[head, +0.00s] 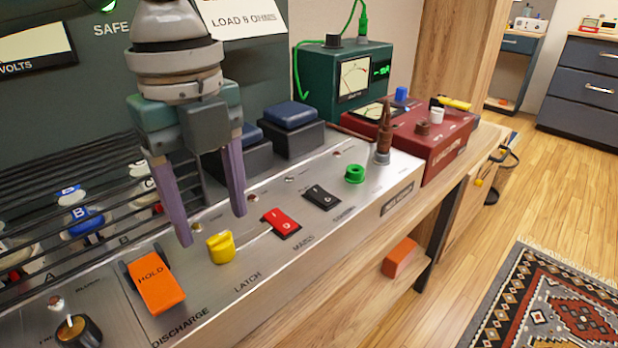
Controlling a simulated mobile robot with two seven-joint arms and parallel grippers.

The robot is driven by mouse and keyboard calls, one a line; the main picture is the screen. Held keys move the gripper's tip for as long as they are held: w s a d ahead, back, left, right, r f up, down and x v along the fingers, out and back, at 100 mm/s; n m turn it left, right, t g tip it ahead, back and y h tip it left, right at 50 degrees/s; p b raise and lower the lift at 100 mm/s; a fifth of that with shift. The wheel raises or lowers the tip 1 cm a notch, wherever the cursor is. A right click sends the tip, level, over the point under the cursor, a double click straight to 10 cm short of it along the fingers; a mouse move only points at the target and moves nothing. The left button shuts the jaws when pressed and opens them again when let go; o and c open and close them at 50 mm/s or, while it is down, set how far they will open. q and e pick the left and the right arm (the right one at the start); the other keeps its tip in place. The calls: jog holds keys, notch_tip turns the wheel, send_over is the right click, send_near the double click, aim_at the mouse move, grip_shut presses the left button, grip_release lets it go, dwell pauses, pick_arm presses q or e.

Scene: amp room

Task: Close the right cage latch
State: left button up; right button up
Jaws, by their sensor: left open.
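A yellow knob (220,247) sits on the silver control panel (260,258), just behind the printed word LATCH. It stands at the right end of the dark cage bars (60,237). I cannot tell whether this latch is turned open or closed. My left gripper (212,226) hangs over the panel with its two purple fingers pointing down and apart. It is open and empty. Its fingertips are just behind and above the yellow knob in the picture, and I see no clear contact. My right gripper is out of view.
An orange HOLD switch (155,285) is left of the knob. A red rocker switch (281,222), a black rocker (322,196) and a green button (355,173) are to its right. Blue-topped blocks (291,116) stand behind. A red box (423,137) is at the panel's far end.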

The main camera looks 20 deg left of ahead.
aim_at(218, 236)
pick_arm(q)
jog(key=shift+f+b, duration=0.3)
jog(key=shift+f, duration=1.35)
jog(key=shift+c, duration=0.4)
grip_shut()
